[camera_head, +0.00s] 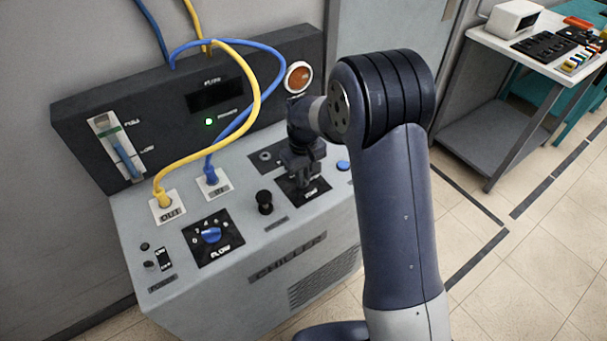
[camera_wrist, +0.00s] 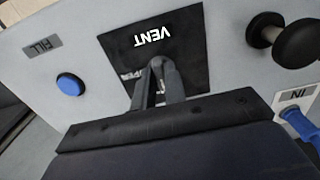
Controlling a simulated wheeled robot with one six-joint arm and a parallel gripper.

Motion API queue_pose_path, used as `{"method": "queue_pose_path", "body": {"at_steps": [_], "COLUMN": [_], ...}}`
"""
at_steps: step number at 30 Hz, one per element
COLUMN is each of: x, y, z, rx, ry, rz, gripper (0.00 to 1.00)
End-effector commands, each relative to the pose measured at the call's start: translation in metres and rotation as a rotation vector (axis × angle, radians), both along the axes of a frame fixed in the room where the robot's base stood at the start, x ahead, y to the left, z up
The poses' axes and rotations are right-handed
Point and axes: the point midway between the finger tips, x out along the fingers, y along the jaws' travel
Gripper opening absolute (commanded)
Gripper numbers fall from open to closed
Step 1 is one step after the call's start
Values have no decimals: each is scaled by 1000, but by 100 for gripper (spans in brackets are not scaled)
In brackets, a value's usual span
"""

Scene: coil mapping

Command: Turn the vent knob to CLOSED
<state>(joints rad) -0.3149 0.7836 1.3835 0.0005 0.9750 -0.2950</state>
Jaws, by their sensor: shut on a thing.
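The black vent panel (camera_head: 316,188) lies on the grey top of the chiller, near its right side. In the wrist view the panel (camera_wrist: 192,45) carries a white VENT label, seen upside down, and another small label partly covered by a finger. My gripper (camera_head: 302,174) points down onto this panel. In the wrist view my gripper's fingers (camera_wrist: 159,68) are close together, shut on the vent knob at the panel's middle. The knob is almost wholly hidden by the fingers, so its direction cannot be told.
A black knob (camera_head: 264,201) stands left of the vent panel, and a blue FILL button (camera_head: 343,165) sits to its right. A blue flow knob (camera_head: 211,235) is at the front. Yellow (camera_head: 252,110) and blue (camera_head: 238,125) hoses loop above the top. A bench (camera_head: 540,48) stands at right.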

Motion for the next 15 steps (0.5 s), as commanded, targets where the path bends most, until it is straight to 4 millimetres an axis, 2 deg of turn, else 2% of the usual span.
{"method": "queue_pose_path", "body": {"at_steps": [3,4,11,15], "x": [1,1,0,0], "y": [0,0,0,0], "z": [1,1,1,0], "rx": [0,0,0,0], "ry": [-3,-3,-1,-1], "rz": [2,2,1,0], "gripper": [0,13,32,34]}}
